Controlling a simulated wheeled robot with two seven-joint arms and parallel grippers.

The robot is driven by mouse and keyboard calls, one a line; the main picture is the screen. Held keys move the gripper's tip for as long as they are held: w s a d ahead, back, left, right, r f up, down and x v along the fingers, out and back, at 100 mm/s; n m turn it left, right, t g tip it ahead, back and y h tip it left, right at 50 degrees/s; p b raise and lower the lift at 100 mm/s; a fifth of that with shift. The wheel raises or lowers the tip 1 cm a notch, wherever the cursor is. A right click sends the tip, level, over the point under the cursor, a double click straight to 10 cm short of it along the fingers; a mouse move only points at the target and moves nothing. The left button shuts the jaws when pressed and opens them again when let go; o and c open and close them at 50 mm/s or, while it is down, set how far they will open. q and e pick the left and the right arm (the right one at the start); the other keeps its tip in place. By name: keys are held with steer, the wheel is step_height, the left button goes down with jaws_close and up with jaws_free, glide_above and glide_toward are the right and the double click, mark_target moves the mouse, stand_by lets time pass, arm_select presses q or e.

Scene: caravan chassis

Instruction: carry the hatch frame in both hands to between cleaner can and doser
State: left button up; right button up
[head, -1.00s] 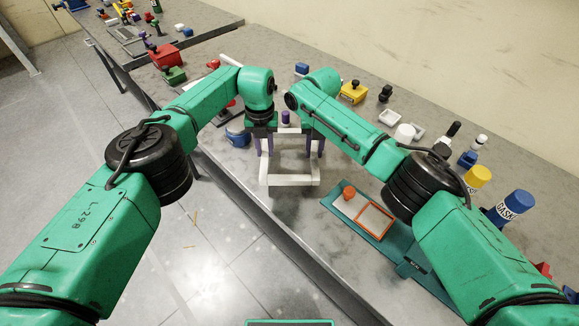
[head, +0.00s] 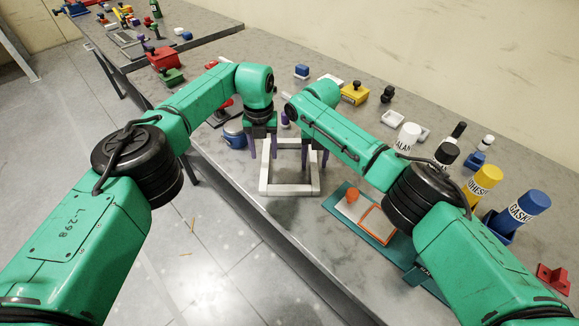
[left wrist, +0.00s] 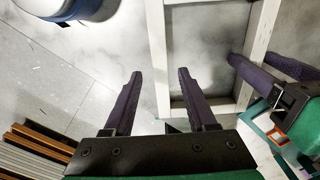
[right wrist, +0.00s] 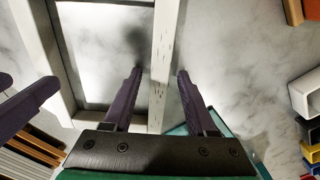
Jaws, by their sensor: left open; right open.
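The hatch frame (head: 290,189), a pale rectangular frame, appears to lie flat on the grey table near its front edge. My left gripper (head: 262,152) is open, with its fingers on either side of the frame's left bar, as the left wrist view (left wrist: 158,74) shows. My right gripper (head: 315,160) is open, its fingers astride the right bar, as the right wrist view (right wrist: 159,70) shows. A blue round container (head: 235,134) stands left of the frame; I cannot read whether it is the cleaner can. I cannot tell which thing is the doser.
A teal board (head: 337,203) with an orange outline lies right of the frame. Labelled white (head: 407,137), yellow (head: 482,184) and blue (head: 525,208) cans stand farther right. A purple-topped item (head: 285,119) is behind the frame. The table's front edge is close.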

steer(key=shift+r, duration=0.1)
arm_select(q)
step_height(320, 180, up, 9)
steer(key=shift+f, duration=0.15)
arm_select(e)
step_height(320, 180, up, 12)
stand_by(0.4)
